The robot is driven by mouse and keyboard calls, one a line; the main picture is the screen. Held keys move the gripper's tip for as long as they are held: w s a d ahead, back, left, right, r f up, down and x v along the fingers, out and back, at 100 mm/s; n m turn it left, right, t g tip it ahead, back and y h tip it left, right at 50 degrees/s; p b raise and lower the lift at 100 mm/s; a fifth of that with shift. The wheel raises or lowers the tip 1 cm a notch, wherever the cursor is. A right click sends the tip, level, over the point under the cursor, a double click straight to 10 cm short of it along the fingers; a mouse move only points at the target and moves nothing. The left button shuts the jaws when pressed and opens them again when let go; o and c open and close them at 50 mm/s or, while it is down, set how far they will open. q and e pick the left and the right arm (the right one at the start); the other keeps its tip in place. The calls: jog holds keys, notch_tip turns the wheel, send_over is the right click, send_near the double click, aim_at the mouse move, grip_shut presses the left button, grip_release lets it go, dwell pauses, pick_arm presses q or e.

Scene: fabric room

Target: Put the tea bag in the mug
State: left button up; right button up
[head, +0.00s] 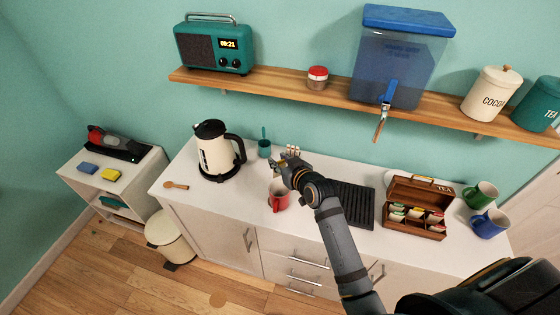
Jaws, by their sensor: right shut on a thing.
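The red mug (279,198) stands upright on the white counter, left of the middle. My right gripper (278,165) is above the mug's back rim and partly covers its opening. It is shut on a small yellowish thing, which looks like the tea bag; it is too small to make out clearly. Whether the bag touches the mug cannot be told. The open wooden tea box (416,232) with several tea bags in its compartments stands on the right of the counter. My left gripper is not in view.
A cream kettle (216,155) and wooden spoon (177,185) are left of the mug. A teal cup (264,149) stands behind it. A dark ridged mat (352,204) lies to its right. Green (482,194) and blue (489,223) mugs stand far right. A blue dispenser (398,68) is on the shelf above.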

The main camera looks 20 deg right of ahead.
jog(key=shift+f+b, duration=2.95)
jog(key=shift+f, duration=0.05)
jog(key=shift+f+b, duration=1.85)
jog(key=shift+f, duration=1.4)
jog(key=o, duration=0.7)
jog(key=shift+o, duration=0.2)
jog(key=v, duration=1.2)
